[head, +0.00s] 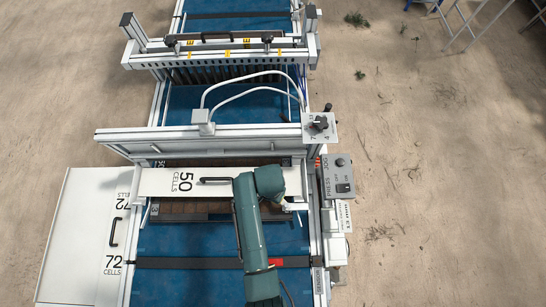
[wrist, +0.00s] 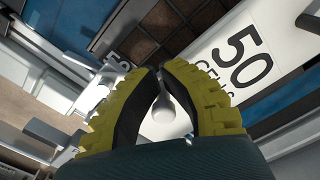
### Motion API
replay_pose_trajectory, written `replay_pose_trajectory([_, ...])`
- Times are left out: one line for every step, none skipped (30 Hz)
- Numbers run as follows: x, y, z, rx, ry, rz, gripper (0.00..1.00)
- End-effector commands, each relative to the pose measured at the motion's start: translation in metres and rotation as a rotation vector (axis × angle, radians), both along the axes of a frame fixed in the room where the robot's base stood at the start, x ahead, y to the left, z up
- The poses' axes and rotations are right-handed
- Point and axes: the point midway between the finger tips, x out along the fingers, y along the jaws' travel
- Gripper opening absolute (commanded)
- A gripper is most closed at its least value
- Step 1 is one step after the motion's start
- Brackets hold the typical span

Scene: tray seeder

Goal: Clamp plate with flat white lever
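The white plate marked 50 CELLS (head: 160,183) lies across the seeder, with a black handle in its middle. It also shows in the wrist view (wrist: 288,25). My gripper (head: 287,203) is at the plate's right end, and in the head view my wrist hides most of that corner. In the wrist view, the yellow-padded fingers (wrist: 158,72) are nearly together around a white lever (wrist: 168,118) with a rounded, spoon-like end. Their tips close at its narrow neck. A similar thin white lever (head: 146,214) stands at the plate's left end.
A brown cell tray (head: 190,207) lies under the plate on the blue belt (head: 190,240). A PRESS/JOG switch box (head: 338,178) stands just right of my gripper. A white 72 CELLS plate (head: 80,240) lies at the left. A crossbar (head: 150,140) runs behind the plate.

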Motion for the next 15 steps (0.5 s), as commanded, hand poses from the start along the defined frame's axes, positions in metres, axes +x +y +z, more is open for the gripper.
replay_pose_trajectory([0.002,0.000,0.000,0.001,-0.002,0.000,0.00])
replay_pose_trajectory([0.002,0.000,0.000,0.001,-0.002,0.001,0.00])
replay_pose_trajectory([0.003,-0.001,0.000,0.001,-0.002,0.001,0.00])
replay_pose_trajectory([0.003,-0.001,0.000,0.001,-0.002,0.001,0.00])
replay_pose_trajectory([0.003,-0.001,0.000,0.001,-0.002,0.001,0.00])
replay_pose_trajectory([0.004,-0.002,0.000,0.001,-0.002,0.001,0.00])
replay_pose_trajectory([0.005,-0.002,0.000,0.001,-0.002,0.001,0.00])
replay_pose_trajectory([0.006,-0.003,0.000,0.001,-0.003,0.001,0.00])
replay_pose_trajectory([0.008,-0.004,0.000,0.001,-0.003,0.001,0.00])
replay_pose_trajectory([0.009,-0.005,0.000,0.001,-0.003,0.001,0.00])
replay_pose_trajectory([0.010,-0.006,0.000,0.001,-0.003,0.000,0.00])
replay_pose_trajectory([0.011,-0.007,0.000,0.001,-0.003,0.000,0.00])
replay_pose_trajectory([0.012,-0.008,0.000,0.001,-0.002,0.000,0.00])
replay_pose_trajectory([0.013,-0.009,0.000,0.001,-0.002,-0.001,0.00])
replay_pose_trajectory([0.014,-0.010,0.000,0.001,-0.002,-0.001,0.00])
